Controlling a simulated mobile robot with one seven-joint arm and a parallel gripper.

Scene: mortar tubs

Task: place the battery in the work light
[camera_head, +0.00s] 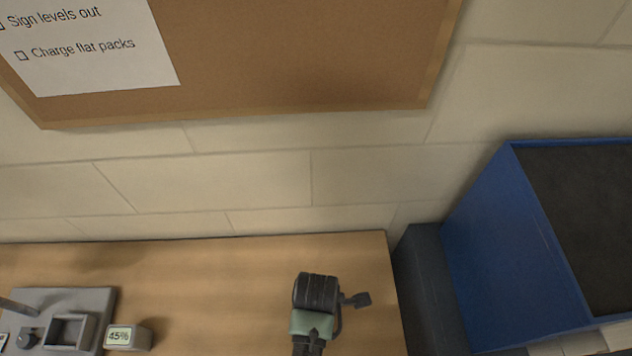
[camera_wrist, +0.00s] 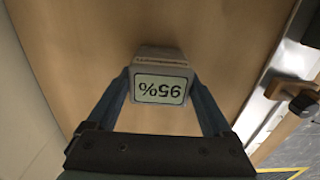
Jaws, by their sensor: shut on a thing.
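My gripper (camera_wrist: 160,86) is shut on a grey battery (camera_wrist: 160,57) whose display reads 95%, upside down in the wrist view. One finger presses each side. Wood lies behind the battery; whether it touches the bench I cannot tell. In the head view my gripper (camera_head: 315,318) is over the right part of the bench, seen from above; its fingertips and the held battery are hidden. A grey unit (camera_head: 103,302) with an open square bay sits at the lower left, cut off by the frame. It may be the work light; I cannot tell for sure.
A second battery (camera_head: 128,337) reading 45% stands just right of the grey unit. The wooden bench (camera_head: 220,290) is clear between it and my gripper. A blue bin (camera_head: 500,240) and a dark box (camera_head: 423,280) stand beyond the bench's right end. A pinboard hangs behind.

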